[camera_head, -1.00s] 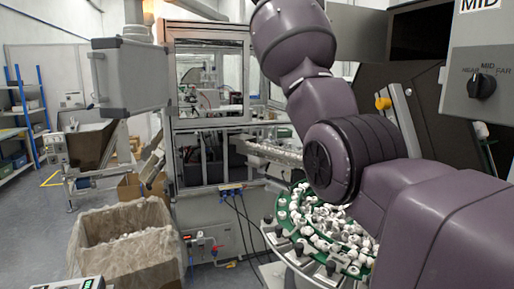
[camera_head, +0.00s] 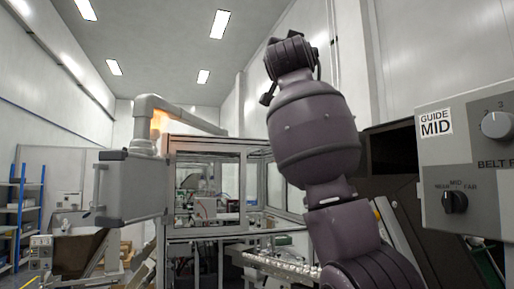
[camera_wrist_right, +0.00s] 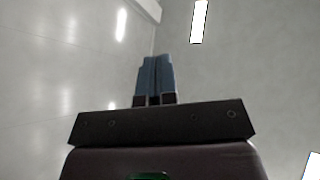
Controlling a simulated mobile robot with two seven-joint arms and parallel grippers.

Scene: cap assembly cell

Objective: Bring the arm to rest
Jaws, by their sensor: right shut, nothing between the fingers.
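My right arm (camera_head: 315,135) rises in the middle of the head view, its wrist (camera_head: 290,55) held high against the pale wall. In the right wrist view my right gripper (camera_wrist_right: 155,78) shows two blue fingers side by side, shut with nothing between them. Behind the fingers are only grey wall and ceiling, and they touch nothing. In the head view the fingers cannot be made out clearly. My left gripper is in neither view.
A control panel (camera_head: 465,165) with knobs stands close at the right of the arm. A glazed machine enclosure (camera_head: 205,190) and a grey hanging box (camera_head: 130,188) are to the left. Blue shelves (camera_head: 22,215) stand far left. The space above is open.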

